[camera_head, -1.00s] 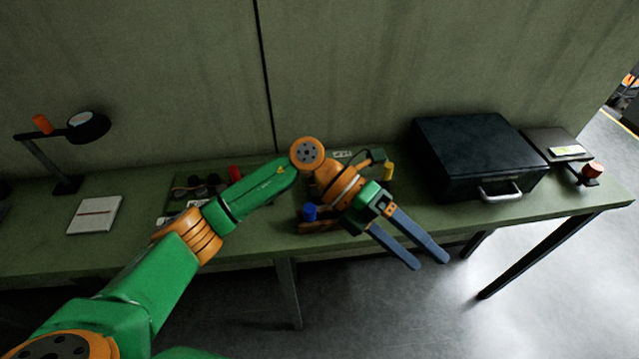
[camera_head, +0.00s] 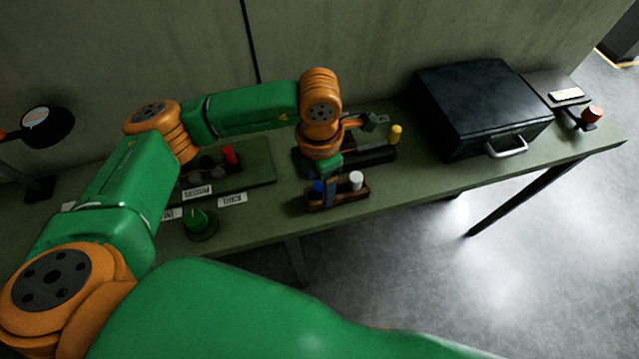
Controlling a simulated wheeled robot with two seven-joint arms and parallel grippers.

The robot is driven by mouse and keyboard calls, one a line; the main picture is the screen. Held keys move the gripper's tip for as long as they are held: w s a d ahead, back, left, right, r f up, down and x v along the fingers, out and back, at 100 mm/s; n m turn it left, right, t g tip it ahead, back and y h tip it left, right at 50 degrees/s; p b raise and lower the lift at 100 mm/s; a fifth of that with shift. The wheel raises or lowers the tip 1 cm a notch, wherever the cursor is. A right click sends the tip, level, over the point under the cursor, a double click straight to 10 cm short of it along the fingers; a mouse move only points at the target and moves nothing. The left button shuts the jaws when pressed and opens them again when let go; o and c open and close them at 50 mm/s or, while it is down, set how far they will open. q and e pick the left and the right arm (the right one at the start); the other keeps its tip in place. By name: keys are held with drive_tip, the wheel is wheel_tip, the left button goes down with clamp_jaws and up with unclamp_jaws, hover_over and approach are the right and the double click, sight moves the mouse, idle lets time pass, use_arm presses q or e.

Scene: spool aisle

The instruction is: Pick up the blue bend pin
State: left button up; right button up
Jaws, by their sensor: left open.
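The blue bend pin (camera_head: 318,186) stands at the left end of a small brown wooden rack (camera_head: 345,200) near the table's front edge. A white pin (camera_head: 356,180) stands to its right in the same rack. My left gripper (camera_head: 329,191) points down at the rack, with its visible blue-grey finger just right of the blue pin. The finger partly overlaps the pin in the picture, and I cannot tell whether they touch. The left gripper is open; its other finger is hidden. My right gripper is out of view.
A red pin (camera_head: 230,154) stands on a dark green board at left, and a green pin (camera_head: 197,220) on a round base in front. A yellow pin (camera_head: 396,134) stands behind the rack. A black case (camera_head: 478,105) is at right. A lamp (camera_head: 45,125) is far left.

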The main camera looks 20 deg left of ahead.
use_arm(q)
drive_tip(key=c, duration=0.9)
clamp_jaws()
